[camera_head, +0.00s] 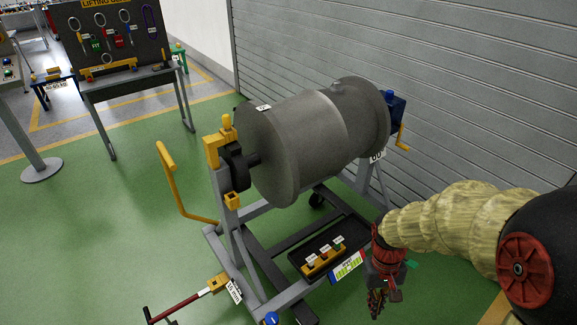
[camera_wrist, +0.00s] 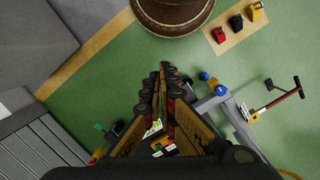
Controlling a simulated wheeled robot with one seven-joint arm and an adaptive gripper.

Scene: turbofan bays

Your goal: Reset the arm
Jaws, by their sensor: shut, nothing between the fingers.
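My arm reaches in from the right edge in the head view, with its yellowish sleeved section bent downward. My gripper (camera_head: 377,300) hangs pointing down at the right of the engine stand's base. In the wrist view my gripper (camera_wrist: 164,70) has its two fingers together at the tips, with nothing between them. The gripper looks apart from the stand and from the things on it.
A grey cylinder (camera_head: 290,140) rests on a wheeled grey stand (camera_head: 225,215). A black tray (camera_head: 330,245) holds small labelled pieces. A shutter wall (camera_head: 420,60) stands behind. A round brown object (camera_wrist: 172,12) and coloured blocks (camera_wrist: 237,22) show below. Green floor is free at left.

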